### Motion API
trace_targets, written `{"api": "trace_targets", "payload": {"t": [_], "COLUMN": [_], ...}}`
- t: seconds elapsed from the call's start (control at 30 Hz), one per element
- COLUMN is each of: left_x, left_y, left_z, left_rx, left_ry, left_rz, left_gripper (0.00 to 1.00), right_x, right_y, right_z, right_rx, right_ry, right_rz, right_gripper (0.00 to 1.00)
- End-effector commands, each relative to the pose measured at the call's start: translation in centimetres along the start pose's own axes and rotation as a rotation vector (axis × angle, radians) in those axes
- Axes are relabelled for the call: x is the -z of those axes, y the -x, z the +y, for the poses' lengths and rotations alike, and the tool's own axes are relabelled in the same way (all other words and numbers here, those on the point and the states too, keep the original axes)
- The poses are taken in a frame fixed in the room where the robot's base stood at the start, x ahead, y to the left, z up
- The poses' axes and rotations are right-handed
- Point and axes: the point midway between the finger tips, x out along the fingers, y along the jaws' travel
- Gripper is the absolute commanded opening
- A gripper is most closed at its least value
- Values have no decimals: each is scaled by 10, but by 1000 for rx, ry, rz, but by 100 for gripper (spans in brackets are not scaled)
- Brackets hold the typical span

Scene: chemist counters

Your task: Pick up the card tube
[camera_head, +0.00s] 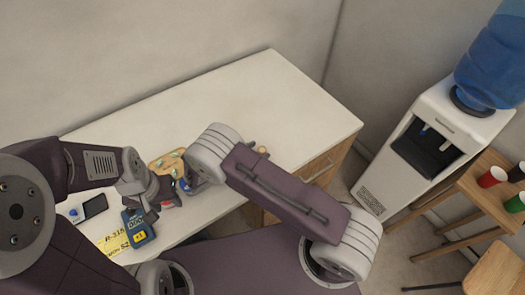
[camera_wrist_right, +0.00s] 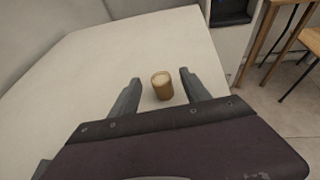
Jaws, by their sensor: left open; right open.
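The card tube (camera_wrist_right: 162,88) is a short brown cylinder with a paler top, standing upright on the white counter in the right wrist view. My right gripper (camera_wrist_right: 160,77) is open, with one finger on each side of the tube and a gap to each. In the head view my right arm covers most of that spot. A small tan thing shows past the arm there, but I cannot tell if it is the tube. My left gripper (camera_head: 164,189) is open over the counter at the left, among small items and away from the tube.
The white counter (camera_head: 290,95) is bare at the back. Near my left gripper lie a tan tray (camera_head: 158,164), a blue meter (camera_head: 138,229), a dark phone-like device (camera_head: 95,206) and a yellow label (camera_head: 115,243). A water cooler (camera_head: 440,140) and wooden stools stand to the right.

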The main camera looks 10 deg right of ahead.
Motion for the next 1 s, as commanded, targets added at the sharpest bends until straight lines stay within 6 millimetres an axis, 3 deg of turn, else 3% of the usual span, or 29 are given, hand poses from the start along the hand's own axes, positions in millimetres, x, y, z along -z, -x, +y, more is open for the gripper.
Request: {"api": "trace_targets", "payload": {"t": [0.2,0.43,0.7,0.77,0.9,1.0], "left_x": [1,2,2,2,2,2], "left_y": [8,20,20,20,20,20], "left_z": [0,0,0,0,0,0], "left_rx": [0,0,0,0,0,0], "left_ry": [0,0,0,0,0,0], "left_rz": [0,0,0,0,0,0], "left_gripper": [42,42,42,42,42,42], "right_x": [-1,2,4,4,4,4], "right_y": [-18,-58,-64,-64,-64,-64], "right_z": [-1,-2,-1,-1,-1,-1], "right_rx": [3,4,1,1,1,1], "right_ry": [0,-1,-2,-2,-2,-2], "right_rz": [0,1,1,1,1,1], "right_gripper": [55,55,55,41,2,0]}}
